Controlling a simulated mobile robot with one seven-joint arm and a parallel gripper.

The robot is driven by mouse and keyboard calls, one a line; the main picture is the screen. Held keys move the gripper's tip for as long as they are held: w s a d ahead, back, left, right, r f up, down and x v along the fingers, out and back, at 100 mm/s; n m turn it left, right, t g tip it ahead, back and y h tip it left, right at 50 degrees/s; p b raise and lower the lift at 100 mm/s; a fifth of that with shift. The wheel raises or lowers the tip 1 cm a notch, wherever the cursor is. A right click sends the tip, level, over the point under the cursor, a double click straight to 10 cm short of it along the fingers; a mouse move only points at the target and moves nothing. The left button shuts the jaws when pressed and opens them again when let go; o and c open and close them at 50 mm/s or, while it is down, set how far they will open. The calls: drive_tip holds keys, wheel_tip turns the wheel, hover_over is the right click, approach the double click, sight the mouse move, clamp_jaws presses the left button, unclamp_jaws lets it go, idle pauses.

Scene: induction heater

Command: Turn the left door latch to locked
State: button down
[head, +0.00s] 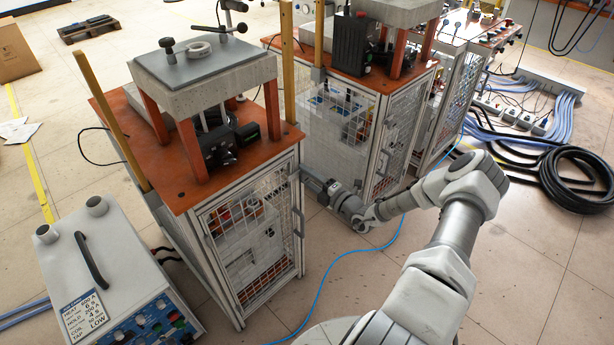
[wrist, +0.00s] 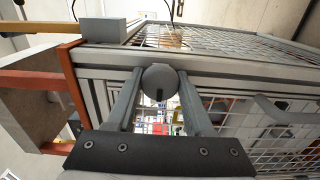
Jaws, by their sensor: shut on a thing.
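The left cabinet (head: 245,235) has a mesh door in a metal frame, which looks closed. The door latch (wrist: 160,78) is a round grey knob with a dark slot mark pointing down in the wrist view. It sits between the two grey fingers of my gripper (wrist: 162,95), which are shut on it from both sides. In the head view my gripper (head: 306,181) reaches the upper right edge of the cabinet front, and it hides the latch there.
A second mesh cabinet (head: 335,125) stands close behind my wrist. A grey power unit (head: 110,265) stands at the left. A blue cable (head: 335,275) crosses the floor below my arm. A black cable coil (head: 580,178) lies at the right. The front floor is mostly clear.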

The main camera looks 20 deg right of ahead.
idle(0.3)
drive_tip(key=shift+c, duration=1.6)
unclamp_jaws()
drive_tip(key=shift+s, duration=0.1)
drive_tip(key=p+v, duration=0.1)
drive_tip(key=v, duration=1.6)
drive_tip(key=shift+s+p, duration=0.15)
drive_tip(key=shift+p, duration=0.2)
drive_tip(key=shift+r, duration=0.1)
